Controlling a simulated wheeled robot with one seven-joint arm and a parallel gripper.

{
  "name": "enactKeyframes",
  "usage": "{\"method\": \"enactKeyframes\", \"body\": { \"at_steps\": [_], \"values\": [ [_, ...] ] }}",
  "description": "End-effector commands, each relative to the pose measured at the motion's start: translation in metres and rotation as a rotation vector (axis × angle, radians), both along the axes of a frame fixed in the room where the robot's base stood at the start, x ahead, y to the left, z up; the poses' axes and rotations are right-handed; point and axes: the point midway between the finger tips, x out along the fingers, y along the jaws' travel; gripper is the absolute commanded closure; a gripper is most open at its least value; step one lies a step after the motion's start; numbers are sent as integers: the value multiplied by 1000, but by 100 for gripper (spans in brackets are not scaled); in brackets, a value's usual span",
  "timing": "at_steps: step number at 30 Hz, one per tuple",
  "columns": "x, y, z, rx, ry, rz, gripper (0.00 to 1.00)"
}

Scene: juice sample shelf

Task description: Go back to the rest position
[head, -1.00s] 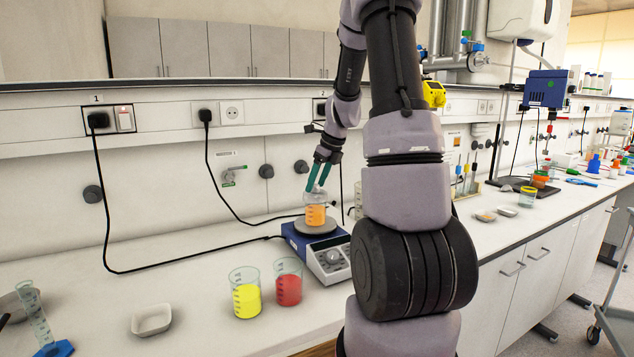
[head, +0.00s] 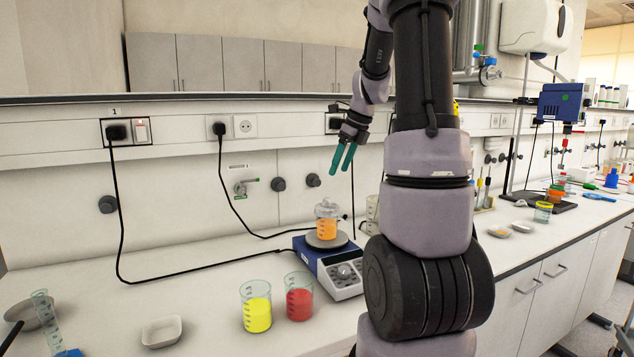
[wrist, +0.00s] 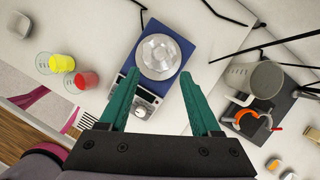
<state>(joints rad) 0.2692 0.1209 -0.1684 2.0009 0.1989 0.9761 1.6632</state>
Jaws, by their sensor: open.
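My gripper (head: 343,158) is open and empty in the head view, its two green fingers held above and a little right of the orange-filled beaker (head: 326,226). The beaker has a clear lid-like top and stands on the round plate of the blue hotplate stirrer (head: 342,281). In the wrist view my gripper (wrist: 162,90) has its fingers wide apart, with nothing between them. The stirrer (wrist: 183,50) lies below and ahead there. The beaker's clear top (wrist: 158,57) is seen from above, apart from the fingers.
A yellow-filled beaker (head: 256,314) and a red-filled beaker (head: 299,304) stand on the bench left of the stirrer. A white dish (head: 161,331) lies farther left. Black cables run along the wall and bench. A stand with a blue device (head: 562,102) is at the right.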

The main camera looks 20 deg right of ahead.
Motion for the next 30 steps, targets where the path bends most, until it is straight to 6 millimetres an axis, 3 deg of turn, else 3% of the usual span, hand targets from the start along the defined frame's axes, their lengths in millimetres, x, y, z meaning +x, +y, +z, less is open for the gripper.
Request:
{"method": "enactKeyframes", "body": {
  "at_steps": [6,11,15,21,27,30],
  "values": [
    [-4,4,6,-11,-11,30,36],
    [-27,36,33,-108,-97,280,36],
    [-70,82,64,-283,-224,678,36],
    [-142,137,88,-588,-397,1266,36],
    [-201,167,90,-883,-509,1738,36],
    [-219,174,88,-981,-534,1883,36]
  ]
}}
